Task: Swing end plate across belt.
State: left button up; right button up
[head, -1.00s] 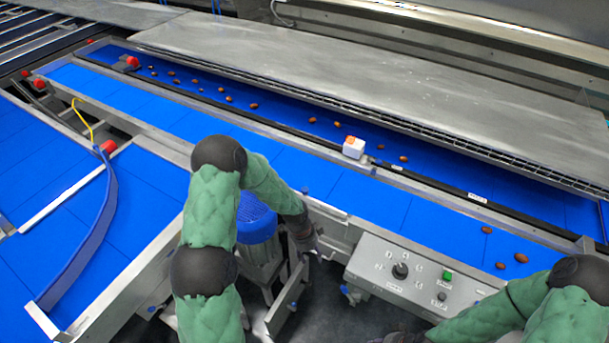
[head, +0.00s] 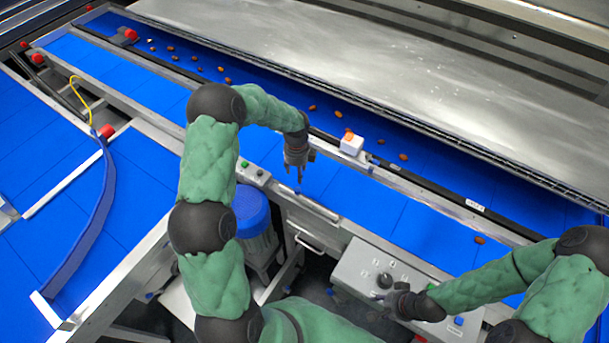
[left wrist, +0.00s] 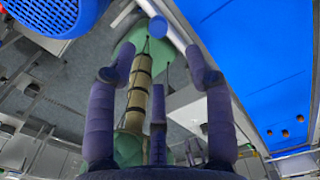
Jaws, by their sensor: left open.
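A narrow bare-metal plate (head: 311,206), which looks like the end plate, lies along the near edge of the near blue belt (head: 375,205). A small blue knob (head: 298,190) stands at its left end; a round blue knob (left wrist: 158,27) also shows beyond the fingers in the left wrist view. My left gripper (head: 298,170) points down just above the knob, apart from it as far as I can tell. In the left wrist view its fingers (left wrist: 158,75) are spread and empty. My right gripper (head: 388,303) is by the control box; its fingers are too small to read.
The grey control box (head: 365,265) with a black dial stands at the near side. A white box (head: 352,144) sits on the rail between the belts. Dates lie scattered on the far belt (head: 270,99). A blue motor (head: 252,212) and a curved blue guide (head: 95,215) are at left.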

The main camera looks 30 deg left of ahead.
aim_at(297, 189)
pick_arm(q)
jog(key=f, duration=0.3)
jog(key=f+p, duration=0.1)
jog(key=f, duration=0.6)
jog(key=shift+s, duration=0.3)
jog(key=shift+f, duration=0.3)
grip_shut()
